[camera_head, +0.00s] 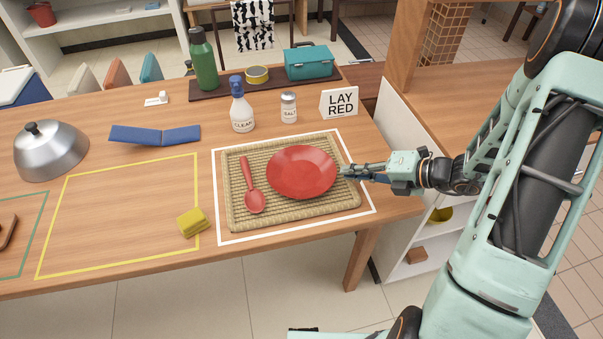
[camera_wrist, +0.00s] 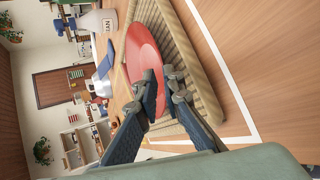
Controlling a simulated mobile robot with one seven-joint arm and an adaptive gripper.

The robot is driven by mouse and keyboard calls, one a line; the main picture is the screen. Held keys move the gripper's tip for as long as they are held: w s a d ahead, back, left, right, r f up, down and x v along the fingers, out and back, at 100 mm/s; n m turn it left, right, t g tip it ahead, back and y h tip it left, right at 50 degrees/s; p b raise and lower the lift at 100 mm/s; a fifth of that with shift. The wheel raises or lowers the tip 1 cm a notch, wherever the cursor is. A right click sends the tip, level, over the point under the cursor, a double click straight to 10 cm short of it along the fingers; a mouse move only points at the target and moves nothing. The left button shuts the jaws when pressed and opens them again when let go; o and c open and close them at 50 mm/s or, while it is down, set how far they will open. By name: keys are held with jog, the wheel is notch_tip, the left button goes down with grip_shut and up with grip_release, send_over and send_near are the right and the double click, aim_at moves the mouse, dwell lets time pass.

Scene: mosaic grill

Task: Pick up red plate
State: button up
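The red plate (camera_head: 301,171) is on the woven mat (camera_head: 235,211), or very close above it; I cannot tell which. My gripper (camera_head: 348,171) reaches in from the right and is at the plate's right rim. In the wrist view, the fingers of my gripper (camera_wrist: 162,82) are close together, one on each side of the rim of the red plate (camera_wrist: 143,50). They look shut on it, though the contact itself is partly hidden by the fingers.
A red spoon (camera_head: 252,188) lies on the mat left of the plate. Behind stand a spray bottle (camera_head: 242,110), a salt shaker (camera_head: 289,107) and a "LAY RED" sign (camera_head: 339,102). A yellow sponge (camera_head: 191,223) lies to the left. The yellow-outlined area is mostly clear.

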aim_at(337, 182)
jog(key=x, duration=0.4)
jog(key=shift+s+a+f, duration=0.2)
jog(key=shift+f, duration=0.05)
grip_shut()
jog(key=shift+r, duration=0.15)
jog(key=shift+r, duration=0.6)
jog(key=s+a+r+p, duration=0.1)
jog(key=s+r+p, duration=0.4)
jog(key=s+r, duration=0.6)
jog(key=shift+s+r+p, duration=0.25)
jog(key=shift+s+p, duration=0.15)
jog(key=shift+s, duration=0.2)
